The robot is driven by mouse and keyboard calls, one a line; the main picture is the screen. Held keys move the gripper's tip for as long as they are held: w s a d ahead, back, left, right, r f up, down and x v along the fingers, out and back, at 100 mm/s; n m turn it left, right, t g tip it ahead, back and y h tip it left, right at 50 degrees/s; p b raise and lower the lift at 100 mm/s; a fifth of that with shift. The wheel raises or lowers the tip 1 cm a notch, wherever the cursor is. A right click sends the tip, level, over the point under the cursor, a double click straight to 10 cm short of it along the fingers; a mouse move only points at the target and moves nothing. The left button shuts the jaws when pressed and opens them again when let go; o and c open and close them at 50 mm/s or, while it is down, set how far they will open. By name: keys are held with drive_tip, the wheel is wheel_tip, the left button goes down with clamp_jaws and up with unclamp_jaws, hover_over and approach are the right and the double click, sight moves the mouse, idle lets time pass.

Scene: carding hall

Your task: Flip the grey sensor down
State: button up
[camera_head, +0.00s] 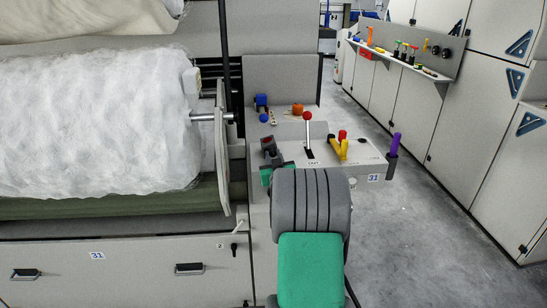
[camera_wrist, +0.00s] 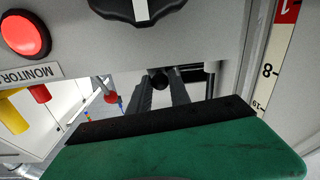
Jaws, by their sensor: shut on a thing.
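In the wrist view my gripper (camera_wrist: 160,92) reaches under the lower edge of a grey panel (camera_wrist: 205,40). Its two dark fingers are shut on a small dark rounded piece (camera_wrist: 158,82). This piece sits in a recess at the panel's edge, and most of it is hidden. I cannot tell for sure that it is the grey sensor; no other thing stands out as the sensor.
The wrist view shows a red button (camera_wrist: 25,36), a black knob (camera_wrist: 138,8) and a numbered scale (camera_wrist: 268,70) around my gripper. The aisle floor (camera_head: 410,220) is clear.

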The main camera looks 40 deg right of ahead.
clamp_jaws()
drive_tip(key=shift+n+b, duration=0.3)
drive_tip(key=shift+b, duration=0.3)
drive_tip(key=shift+w+a+n+b, duration=0.2)
drive_tip(key=shift+n+b, duration=0.4)
drive_tip(key=shift+b, duration=0.3)
drive_tip(key=n+b, duration=0.1)
drive_tip(key=b, duration=0.1)
drive_tip(key=a+n+b, duration=0.1)
drive_tip(key=n+b, duration=0.1)
drive_tip(key=w+n+b, duration=0.1)
drive_tip(key=n+b, duration=0.1)
drive_tip(key=shift+a+r+b, duration=0.25)
drive_tip(key=shift+b, duration=0.05)
drive_tip(key=n+b, duration=0.1)
drive_tip(key=a+n+b, duration=0.1)
drive_tip(key=n+b, duration=0.1)
drive_tip(key=shift+w, duration=0.3)
drive_tip(key=shift+w+a+f+n+g+b, duration=0.1)
drive_tip(key=shift+w+a+n+g+b, duration=0.15)
drive_tip(key=shift+n+b, duration=0.7)
drive_tip(key=shift+w+a+f+n+g+b, duration=0.1)
drive_tip(key=shift+a+n+b, duration=0.2)
drive_tip(key=shift+n+b, duration=0.6)
drive_tip(key=shift+r+n, duration=0.1)
drive_tip(key=shift+n, duration=0.35)
